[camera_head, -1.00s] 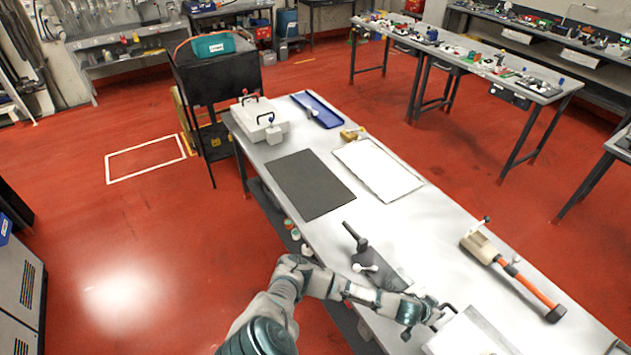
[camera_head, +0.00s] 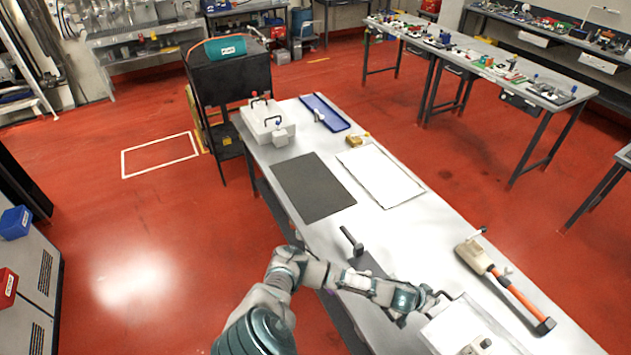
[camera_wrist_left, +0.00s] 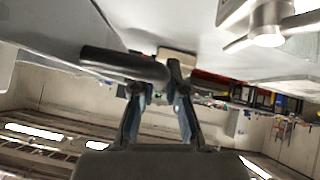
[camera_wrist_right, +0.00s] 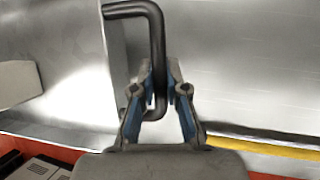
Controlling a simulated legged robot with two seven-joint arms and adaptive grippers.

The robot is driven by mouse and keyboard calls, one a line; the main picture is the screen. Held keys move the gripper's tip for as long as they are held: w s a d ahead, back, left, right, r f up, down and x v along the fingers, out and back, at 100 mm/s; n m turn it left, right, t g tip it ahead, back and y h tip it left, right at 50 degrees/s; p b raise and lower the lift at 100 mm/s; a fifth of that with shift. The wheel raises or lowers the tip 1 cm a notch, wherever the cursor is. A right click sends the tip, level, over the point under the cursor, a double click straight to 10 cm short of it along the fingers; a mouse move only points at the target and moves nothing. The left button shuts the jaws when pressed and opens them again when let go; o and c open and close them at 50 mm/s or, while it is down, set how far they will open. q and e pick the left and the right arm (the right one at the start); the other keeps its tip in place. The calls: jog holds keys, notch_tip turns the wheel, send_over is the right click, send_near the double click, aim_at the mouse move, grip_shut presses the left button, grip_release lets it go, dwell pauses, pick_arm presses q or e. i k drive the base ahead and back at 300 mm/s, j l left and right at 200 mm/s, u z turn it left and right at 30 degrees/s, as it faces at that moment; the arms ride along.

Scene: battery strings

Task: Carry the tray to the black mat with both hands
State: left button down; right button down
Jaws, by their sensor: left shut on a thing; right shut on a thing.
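The pale tray (camera_head: 462,322) is at the bottom right of the head view, cut off by the lower edge, with small pieces on it. My left gripper (camera_head: 428,300) is at its far-left side. In the left wrist view my left gripper (camera_wrist_left: 160,72) is shut on a black handle (camera_wrist_left: 112,62). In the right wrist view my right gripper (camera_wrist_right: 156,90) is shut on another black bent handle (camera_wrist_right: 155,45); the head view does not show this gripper. The black mat (camera_head: 312,187) lies flat and bare farther up the bench, apart from the tray.
A white sheet (camera_head: 380,175) lies beside the mat. An orange-handled tool (camera_head: 515,295) lies along the right bench edge. A dark tool (camera_head: 352,242) lies between my left arm and the mat. A white box with black handles (camera_head: 262,122) and a blue tray (camera_head: 325,112) stand beyond.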

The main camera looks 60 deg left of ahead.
aim_at(310, 183)
jog(key=i+j, duration=0.1)
jog(key=j, duration=0.2)
jog(key=i+j+u, duration=0.15)
jog(key=j+u, duration=0.1)
jog(key=j, duration=1.15)
jog(key=i+j+u, duration=0.1)
jog(key=j, duration=1.15)
jog(key=j+z, duration=0.3)
jog(key=j, duration=0.85)
jog(key=j+z, duration=0.25)
jog(key=j, duration=0.95)
